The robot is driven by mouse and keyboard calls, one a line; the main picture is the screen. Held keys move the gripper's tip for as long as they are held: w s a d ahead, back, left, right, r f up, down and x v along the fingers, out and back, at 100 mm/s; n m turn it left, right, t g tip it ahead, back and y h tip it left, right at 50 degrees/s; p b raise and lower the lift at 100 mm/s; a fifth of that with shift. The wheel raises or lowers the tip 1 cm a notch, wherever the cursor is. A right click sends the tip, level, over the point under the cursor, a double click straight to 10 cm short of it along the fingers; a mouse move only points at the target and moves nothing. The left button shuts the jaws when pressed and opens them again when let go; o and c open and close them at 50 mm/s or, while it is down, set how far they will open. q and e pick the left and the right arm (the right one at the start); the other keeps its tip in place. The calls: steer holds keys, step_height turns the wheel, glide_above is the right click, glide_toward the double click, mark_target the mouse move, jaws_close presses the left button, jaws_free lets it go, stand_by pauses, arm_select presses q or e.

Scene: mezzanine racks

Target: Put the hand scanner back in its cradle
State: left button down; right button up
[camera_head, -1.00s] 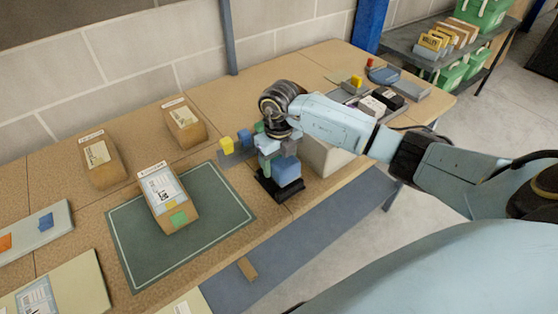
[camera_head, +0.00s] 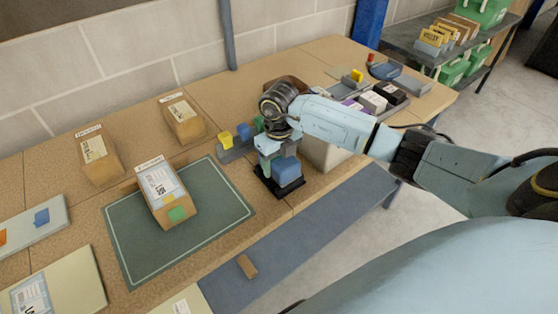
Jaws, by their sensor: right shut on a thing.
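The hand scanner (camera_head: 287,171) shows as a blue block-like body at the middle of the head view. It stands at the black cradle (camera_head: 292,192), whose flat base shows around its foot. My right gripper (camera_head: 269,158) comes down from above and is shut on the scanner. The fingers and wrist hide the scanner's upper part, so I cannot tell whether it is fully seated or just above the cradle. My left gripper is not in view.
A small rack with yellow, blue and green blocks (camera_head: 226,138) stands just left of my gripper. A carton (camera_head: 160,190) lies on the green mat (camera_head: 215,230). A pale box (camera_head: 325,154) and trays of small items (camera_head: 373,102) are to the right. The bench's front edge is close.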

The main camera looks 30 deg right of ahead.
steer(key=o, duration=1.2)
steer(key=shift+o, duration=0.2)
step_height(320, 180, up, 14)
steer(key=shift+f, duration=0.2)
